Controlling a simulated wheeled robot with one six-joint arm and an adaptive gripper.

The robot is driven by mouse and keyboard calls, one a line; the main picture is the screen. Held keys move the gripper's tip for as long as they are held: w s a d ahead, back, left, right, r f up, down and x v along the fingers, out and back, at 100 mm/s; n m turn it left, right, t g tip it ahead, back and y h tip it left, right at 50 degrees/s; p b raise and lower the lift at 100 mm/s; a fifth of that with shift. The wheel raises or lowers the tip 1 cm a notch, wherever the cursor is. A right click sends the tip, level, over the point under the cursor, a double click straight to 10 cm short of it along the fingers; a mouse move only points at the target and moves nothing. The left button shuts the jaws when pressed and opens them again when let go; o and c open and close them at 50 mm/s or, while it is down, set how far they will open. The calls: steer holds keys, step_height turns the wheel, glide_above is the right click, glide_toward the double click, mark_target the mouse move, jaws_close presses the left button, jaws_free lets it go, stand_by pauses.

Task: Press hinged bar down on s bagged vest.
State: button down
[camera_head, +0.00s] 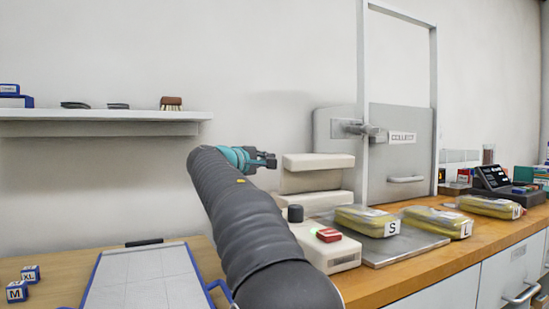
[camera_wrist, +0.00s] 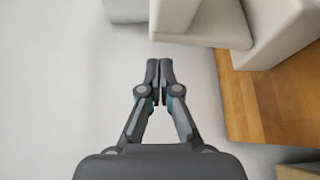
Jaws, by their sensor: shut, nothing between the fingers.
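The bagged vest marked S (camera_head: 362,220), yellow in clear wrap, lies on a grey metal plate (camera_head: 405,246) right of the cream sealer. The sealer's hinged bar (camera_head: 318,162) is the upper cream block. It is raised, with a gap above the lower cream block (camera_head: 312,202). My gripper (camera_head: 272,160) is shut and empty, just left of the bar's left end and about level with it in the picture. In the wrist view my shut fingertips (camera_wrist: 160,64) are just below a cream block (camera_wrist: 174,14), apparently apart from it. Contact is not clear in the head view.
Bagged vests marked L (camera_head: 437,221) and M (camera_head: 488,206) lie farther right. The sealer base carries a red button (camera_head: 328,235) and a dark knob (camera_head: 295,213). A metal frame (camera_head: 363,110) stands behind. A blue-edged board (camera_head: 145,278) lies left of my arm.

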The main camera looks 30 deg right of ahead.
steer(key=p+x, duration=0.2)
steer(key=x, duration=0.8)
steer(key=shift+a, duration=0.2)
